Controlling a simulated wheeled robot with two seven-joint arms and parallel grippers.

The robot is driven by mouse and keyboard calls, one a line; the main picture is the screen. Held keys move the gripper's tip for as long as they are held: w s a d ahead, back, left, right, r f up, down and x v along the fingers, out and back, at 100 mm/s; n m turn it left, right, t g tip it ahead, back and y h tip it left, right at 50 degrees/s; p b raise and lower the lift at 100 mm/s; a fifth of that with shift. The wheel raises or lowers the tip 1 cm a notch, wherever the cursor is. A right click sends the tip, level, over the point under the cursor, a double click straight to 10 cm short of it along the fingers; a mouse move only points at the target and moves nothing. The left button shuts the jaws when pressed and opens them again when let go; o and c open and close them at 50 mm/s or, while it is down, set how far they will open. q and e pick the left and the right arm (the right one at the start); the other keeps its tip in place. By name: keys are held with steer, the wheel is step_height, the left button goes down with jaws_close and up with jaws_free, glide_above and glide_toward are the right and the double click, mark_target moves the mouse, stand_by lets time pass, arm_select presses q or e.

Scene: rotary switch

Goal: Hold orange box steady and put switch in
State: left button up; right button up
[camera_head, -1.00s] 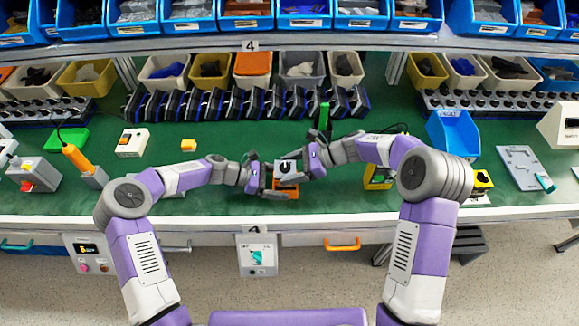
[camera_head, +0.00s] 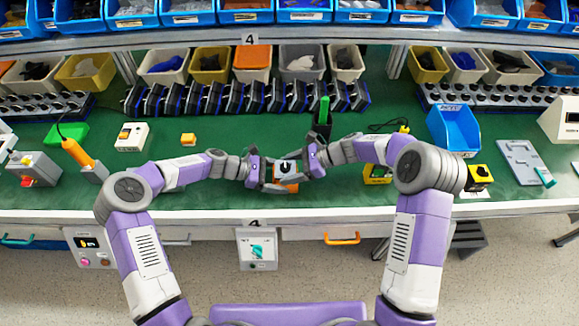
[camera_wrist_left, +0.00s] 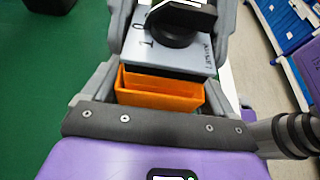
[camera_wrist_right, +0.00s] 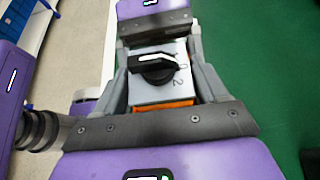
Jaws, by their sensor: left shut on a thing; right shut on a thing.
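The orange box (camera_wrist_left: 160,92) is between the fingers of my left gripper (camera_head: 268,180), which is shut on it; its open top shows in the left wrist view. The rotary switch (camera_wrist_right: 160,80), a grey plate with a black knob, is between the fingers of my right gripper (camera_head: 303,168), which is shut on it. In the left wrist view the switch (camera_wrist_left: 170,45) is above and partly over the box, a little tilted. In the right wrist view only a strip of the box (camera_wrist_right: 165,104) shows below the switch plate. I cannot tell whether switch and box touch.
A green work table (camera_head: 225,195) lies under both grippers. A row of dark upright holders (camera_head: 250,98) stands behind them. A small yellow block (camera_head: 188,139) and a white button box (camera_head: 131,137) are at the left. A blue bin (camera_head: 453,130) is at the right.

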steer(key=o, duration=1.2)
step_height(320, 180, up, 10)
steer(key=shift+r, duration=0.1)
arm_select(q)
steer(key=o, duration=0.8)
steer(key=shift+o, duration=0.2)
steer(key=v, duration=1.2)
